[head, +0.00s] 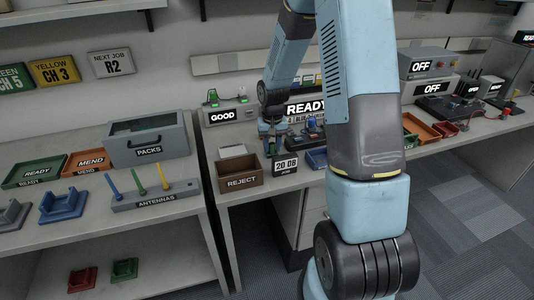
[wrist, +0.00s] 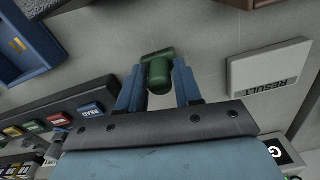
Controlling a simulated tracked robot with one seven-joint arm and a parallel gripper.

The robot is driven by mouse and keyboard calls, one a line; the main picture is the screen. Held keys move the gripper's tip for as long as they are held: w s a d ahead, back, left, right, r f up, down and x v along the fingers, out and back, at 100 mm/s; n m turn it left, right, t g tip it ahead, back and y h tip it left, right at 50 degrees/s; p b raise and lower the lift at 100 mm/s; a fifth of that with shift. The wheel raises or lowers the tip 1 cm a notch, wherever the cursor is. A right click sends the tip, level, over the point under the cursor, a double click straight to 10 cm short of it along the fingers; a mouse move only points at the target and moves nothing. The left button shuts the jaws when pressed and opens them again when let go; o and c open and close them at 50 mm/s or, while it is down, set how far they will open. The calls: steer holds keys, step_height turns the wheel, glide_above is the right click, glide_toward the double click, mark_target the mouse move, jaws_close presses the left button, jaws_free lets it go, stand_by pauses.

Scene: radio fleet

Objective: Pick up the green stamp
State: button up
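The green stamp (wrist: 158,74) shows in the wrist view, with its rounded handle toward me and its wider base beyond. My gripper (wrist: 160,68) has one blue finger on each side of the handle. The fingers stand apart, with narrow gaps beside the handle, so it looks open around the stamp. In the head view my gripper (head: 272,142) is low over the bench, behind the reject bin. The stamp cannot be made out there.
The brown REJECT bin (head: 240,178) and the date display (head: 285,165) stand in front of my gripper. A RESULT card (wrist: 268,68) lies to the right of the stamp in the wrist view. A row of coloured buttons (wrist: 60,119) is at the left.

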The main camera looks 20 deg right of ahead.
jaws_close()
steer(key=shift+r, duration=0.3)
step_height(320, 180, up, 2)
steer(key=shift+r, duration=0.1)
steer(key=s+r, duration=1)
steer(key=s, duration=0.4)
steer(key=shift+a, duration=0.2)
steer(key=shift+r, duration=0.1)
